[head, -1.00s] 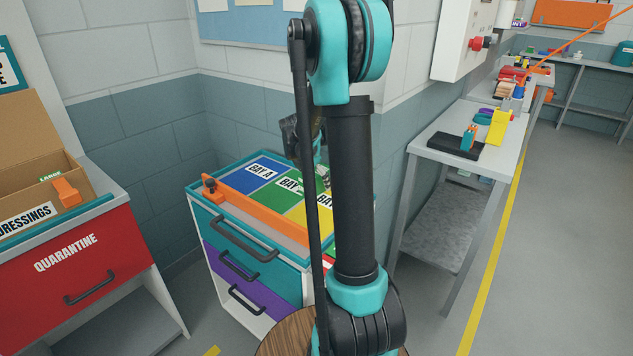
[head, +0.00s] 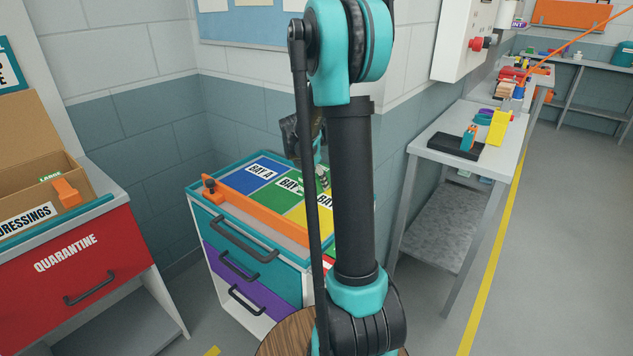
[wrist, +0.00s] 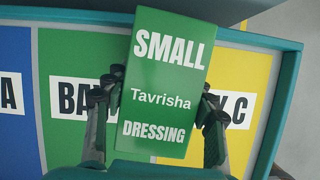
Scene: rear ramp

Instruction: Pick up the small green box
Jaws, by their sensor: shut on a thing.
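The small green box (wrist: 168,80) reads "SMALL Tavrisha DRESSING" in white and fills the middle of the wrist view, slightly tilted. My gripper (wrist: 155,105) is shut on it, one dark finger against each side. Behind the box is the tray top with blue, green and yellow bays; the box covers part of the middle bay's label. I cannot tell whether the box touches the surface or is clear of it. In the head view my gripper (head: 322,178) is over the tray top, largely hidden behind my arm.
The bay top sits on a drawer cabinet (head: 250,250) with an orange bar (head: 255,210) along its front edge. At left, an open cardboard dressings box (head: 45,200) stands on the red quarantine cabinet (head: 75,255). A grey bench (head: 490,150) lies right; floor there is free.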

